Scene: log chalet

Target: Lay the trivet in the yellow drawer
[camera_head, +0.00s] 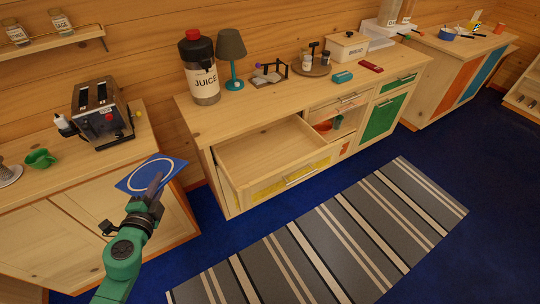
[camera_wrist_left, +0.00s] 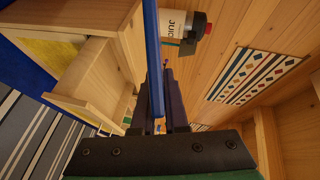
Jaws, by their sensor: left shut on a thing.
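The trivet (camera_head: 165,170) is a blue square with a white ring. It also shows edge-on as a blue strip in the left wrist view (camera_wrist_left: 152,50). My left gripper (camera_head: 155,187) is shut on the trivet and holds it in the air, left of the drawer. The yellow drawer (camera_head: 270,150) is pulled open in the long cabinet, and its inside looks empty. Its yellow front panel (camera_head: 285,180) faces the rug. In the left wrist view the open drawer (camera_wrist_left: 100,80) lies left of the trivet. My right gripper is not in view.
A juice bottle (camera_head: 201,85), a lamp (camera_head: 231,50) and small items stand on the long cabinet top (camera_head: 240,105). A toaster (camera_head: 102,110) and a green cup (camera_head: 40,158) stand on the left cabinet. The striped rug (camera_head: 330,230) and floor before the drawer are clear.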

